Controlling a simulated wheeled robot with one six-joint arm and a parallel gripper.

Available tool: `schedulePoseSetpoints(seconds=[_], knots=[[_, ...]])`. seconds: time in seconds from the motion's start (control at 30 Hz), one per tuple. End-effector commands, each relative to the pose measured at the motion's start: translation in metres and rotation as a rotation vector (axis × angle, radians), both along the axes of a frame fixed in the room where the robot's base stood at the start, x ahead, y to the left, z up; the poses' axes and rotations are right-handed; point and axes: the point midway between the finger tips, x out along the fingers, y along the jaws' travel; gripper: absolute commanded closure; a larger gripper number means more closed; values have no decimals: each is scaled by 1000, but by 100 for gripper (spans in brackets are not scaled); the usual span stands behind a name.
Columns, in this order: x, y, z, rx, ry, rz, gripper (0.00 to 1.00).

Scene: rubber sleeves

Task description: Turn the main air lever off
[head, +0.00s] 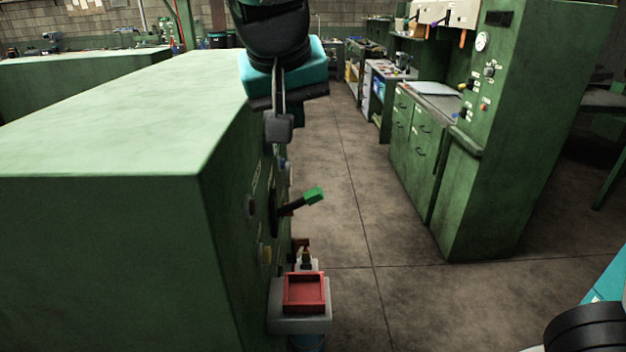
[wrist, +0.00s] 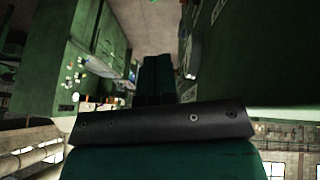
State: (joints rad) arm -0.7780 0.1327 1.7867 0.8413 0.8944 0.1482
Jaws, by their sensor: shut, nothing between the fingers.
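A lever with a bright green handle (head: 314,195) sticks out from the side face of the large green machine cabinet (head: 125,120) in the head view. Its dark arm slants outward to the right and slightly up. My gripper (head: 279,128) hangs above it beside the cabinet's top edge, pointing down, apart from the handle. Its fingers are shut and empty; in the wrist view the gripper (wrist: 157,72) shows as dark teal fingers close together. Labels beside the lever are too small to read.
A red tray (head: 304,292) on a grey ledge juts from the cabinet below the lever. Round knobs sit on the same face near the lever. A green control cabinet (head: 520,150) stands across the aisle at right. The concrete floor (head: 355,225) between is clear.

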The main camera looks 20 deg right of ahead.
Motion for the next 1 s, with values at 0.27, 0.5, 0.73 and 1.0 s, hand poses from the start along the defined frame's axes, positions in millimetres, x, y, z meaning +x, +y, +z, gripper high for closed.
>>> schedulePoseSetpoints(seconds=[0.27,0.5,0.73,1.0], knots=[[11,-6,-25,-3,2,0,100],[33,-21,-69,-4,5,-2,100],[54,-34,-113,-3,5,-3,100],[75,-46,-157,0,4,-2,100]])
